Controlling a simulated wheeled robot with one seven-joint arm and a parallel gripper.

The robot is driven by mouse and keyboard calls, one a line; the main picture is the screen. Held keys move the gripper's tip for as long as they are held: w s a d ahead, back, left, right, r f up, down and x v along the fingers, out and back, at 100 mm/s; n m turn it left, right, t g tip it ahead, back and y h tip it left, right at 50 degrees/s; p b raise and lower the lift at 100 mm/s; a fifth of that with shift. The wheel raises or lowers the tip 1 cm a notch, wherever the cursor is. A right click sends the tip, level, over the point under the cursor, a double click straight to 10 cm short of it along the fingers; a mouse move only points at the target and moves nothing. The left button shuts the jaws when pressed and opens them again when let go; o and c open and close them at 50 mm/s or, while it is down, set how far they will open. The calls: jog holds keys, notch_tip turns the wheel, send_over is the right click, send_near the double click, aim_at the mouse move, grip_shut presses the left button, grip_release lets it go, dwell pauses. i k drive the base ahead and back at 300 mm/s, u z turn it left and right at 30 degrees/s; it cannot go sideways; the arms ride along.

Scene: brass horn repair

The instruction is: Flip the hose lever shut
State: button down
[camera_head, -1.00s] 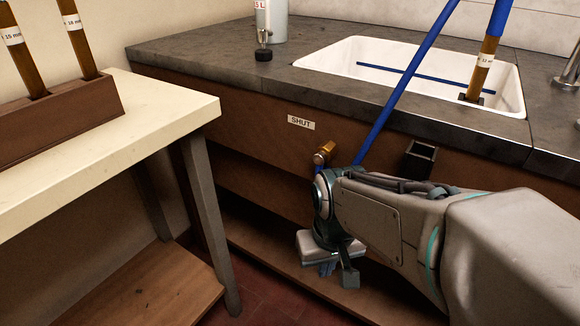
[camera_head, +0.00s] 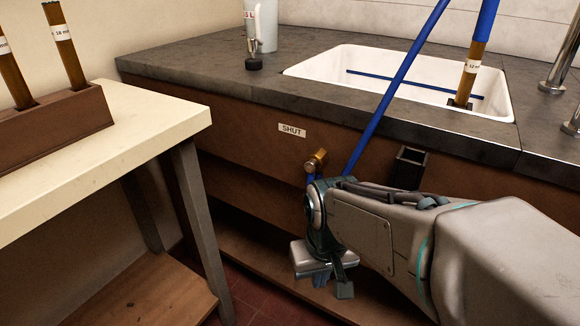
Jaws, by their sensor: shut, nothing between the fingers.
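A brass valve (camera_head: 318,159) sticks out from the brown cabinet front under the sink. A short blue part (camera_head: 310,171), seemingly its lever, shows just below and left of the brass and runs down behind my wrist. Its lower part is hidden, so its full angle is unclear. A white "SHUT" label (camera_head: 292,130) is on the cabinet above and left of the valve. The blue hose (camera_head: 397,82) slants down from upper right and passes behind my arm near the valve. My gripper (camera_head: 330,283) hangs below the valve, shut and empty, apart from the visible blue part.
The dark counter (camera_head: 208,72) with a white sink (camera_head: 330,62) is above. A small black open holder (camera_head: 409,165) is on the cabinet to the right. A cream table (camera_head: 150,122) with a wooden tube rack (camera_head: 62,120) stands at left. A shelf (camera_head: 262,262) runs low under the cabinet.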

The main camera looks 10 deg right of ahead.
aim_at(311, 166)
jog(key=k, duration=1.35)
jog(key=u, duration=0.4)
jog(key=i, duration=0.95)
jog(key=u, duration=0.35)
